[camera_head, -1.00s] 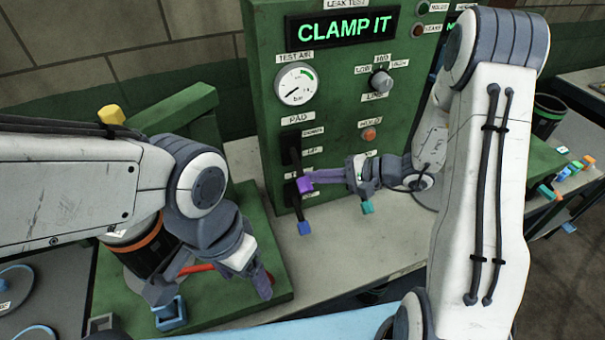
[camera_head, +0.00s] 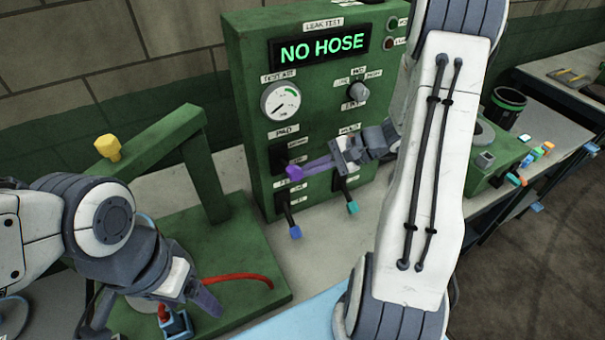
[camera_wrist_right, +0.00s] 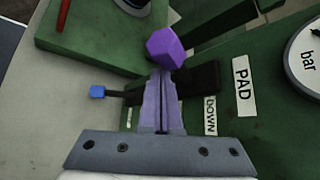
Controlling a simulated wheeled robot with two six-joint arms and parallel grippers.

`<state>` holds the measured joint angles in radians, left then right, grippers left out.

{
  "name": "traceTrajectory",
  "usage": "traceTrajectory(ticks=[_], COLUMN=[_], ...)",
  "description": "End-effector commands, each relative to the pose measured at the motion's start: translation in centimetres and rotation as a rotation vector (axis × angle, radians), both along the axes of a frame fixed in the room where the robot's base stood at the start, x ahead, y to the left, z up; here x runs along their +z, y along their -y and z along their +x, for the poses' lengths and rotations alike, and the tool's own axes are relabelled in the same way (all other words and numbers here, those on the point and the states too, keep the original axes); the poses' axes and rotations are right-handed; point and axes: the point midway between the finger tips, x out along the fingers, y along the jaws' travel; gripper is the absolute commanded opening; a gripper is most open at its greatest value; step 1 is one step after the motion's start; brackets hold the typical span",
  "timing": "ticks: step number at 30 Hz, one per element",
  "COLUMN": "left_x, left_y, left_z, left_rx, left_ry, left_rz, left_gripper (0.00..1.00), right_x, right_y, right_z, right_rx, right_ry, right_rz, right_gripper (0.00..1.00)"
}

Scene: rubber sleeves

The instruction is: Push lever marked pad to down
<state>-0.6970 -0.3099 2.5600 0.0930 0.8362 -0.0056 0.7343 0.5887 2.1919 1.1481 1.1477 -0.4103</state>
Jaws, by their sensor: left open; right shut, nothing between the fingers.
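The PAD lever (camera_head: 294,172) has a purple knob and stands out from the green panel (camera_head: 243,130). In the right wrist view its knob (camera_wrist_right: 166,48) is just beyond my fingertips, and its dark shaft lies by the DOWN label (camera_wrist_right: 209,115). My right gripper (camera_head: 310,168) is shut and empty, its fingers at the knob; whether they touch it I cannot tell. In the wrist view the right gripper (camera_wrist_right: 163,80) points at the knob. My left gripper (camera_head: 205,297) is open, low at the left by the red hose (camera_head: 240,278).
A blue-tipped lever (camera_head: 295,232) and a teal-tipped lever (camera_head: 352,208) stick out below the purple knob. The display (camera_head: 320,50) reads NO HOSE. A green stand (camera_head: 205,170) with a yellow knob (camera_head: 108,147) is at left. A black bin (camera_head: 503,108) stands right.

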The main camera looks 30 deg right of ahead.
Motion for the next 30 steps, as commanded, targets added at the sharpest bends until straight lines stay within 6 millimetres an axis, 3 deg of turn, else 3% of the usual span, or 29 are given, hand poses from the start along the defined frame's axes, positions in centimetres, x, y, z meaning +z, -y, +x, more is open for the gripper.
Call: traceTrajectory(ticks=[17,26,30], left_x=[1.1,1.0,0.0], left_y=[0.0,0.0,0.0], left_z=[0.0,0.0,0.0], left_rx=[0.0,-0.002,-0.001], left_ry=[0.0,0.0,0.0], left_rz=[0.0,0.0,0.0], left_gripper=[0.77,0.77,0.77], right_x=[1.7,1.6,0.6], right_y=[0.0,-0.1,0.1], right_z=[0.0,0.1,0.2], right_rx=[0.001,0.002,0.003], right_ry=[0.002,0.004,0.003], right_rz=[-0.001,0.002,0.002], right_gripper=[0.0,0.0,0.0])
